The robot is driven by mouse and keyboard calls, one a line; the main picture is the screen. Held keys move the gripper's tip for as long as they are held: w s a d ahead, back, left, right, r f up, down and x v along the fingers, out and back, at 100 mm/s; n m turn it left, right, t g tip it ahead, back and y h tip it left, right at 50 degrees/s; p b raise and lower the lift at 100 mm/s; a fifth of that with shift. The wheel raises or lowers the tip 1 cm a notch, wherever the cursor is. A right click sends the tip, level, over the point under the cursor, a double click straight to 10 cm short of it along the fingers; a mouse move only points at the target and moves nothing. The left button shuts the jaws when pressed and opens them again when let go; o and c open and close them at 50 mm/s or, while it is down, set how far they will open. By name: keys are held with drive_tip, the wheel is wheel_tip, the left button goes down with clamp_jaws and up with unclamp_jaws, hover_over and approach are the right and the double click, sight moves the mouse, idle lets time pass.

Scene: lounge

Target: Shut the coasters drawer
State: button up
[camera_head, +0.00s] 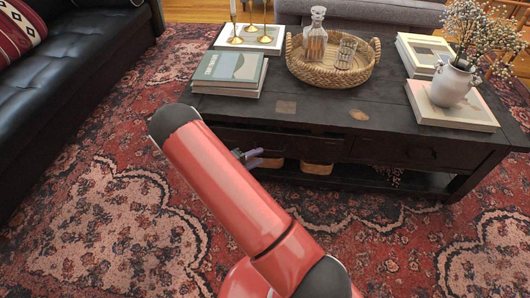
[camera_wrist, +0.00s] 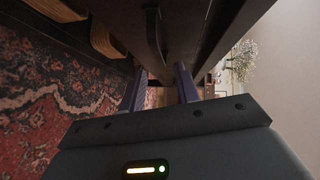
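The dark wooden coffee table (camera_head: 300,108) has two drawer fronts on its near side. The left drawer (camera_head: 290,143) is partly behind my arm; a dark gap shows along its top, but how far it stands out is hard to tell. The right drawer (camera_head: 415,153) looks flush. No label or coasters are visible. My gripper (camera_head: 250,157) is beside the left drawer front, mostly hidden by my red arm. In the wrist view my gripper (camera_wrist: 160,88) has its two fingers apart with nothing between them, close below a drawer front (camera_wrist: 180,30) with a dark handle (camera_wrist: 153,38).
A wicker tray (camera_head: 292,60) with a decanter, books (camera_head: 230,72), candlesticks (camera_head: 253,30) and a flower vase (camera_head: 452,83) stand on the table. Baskets (camera_head: 317,168) sit on its lower shelf. A black sofa (camera_head: 75,75) is at left. The patterned rug in front is clear.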

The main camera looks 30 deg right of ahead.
drive_tip(key=x, duration=0.5)
clamp_jaws()
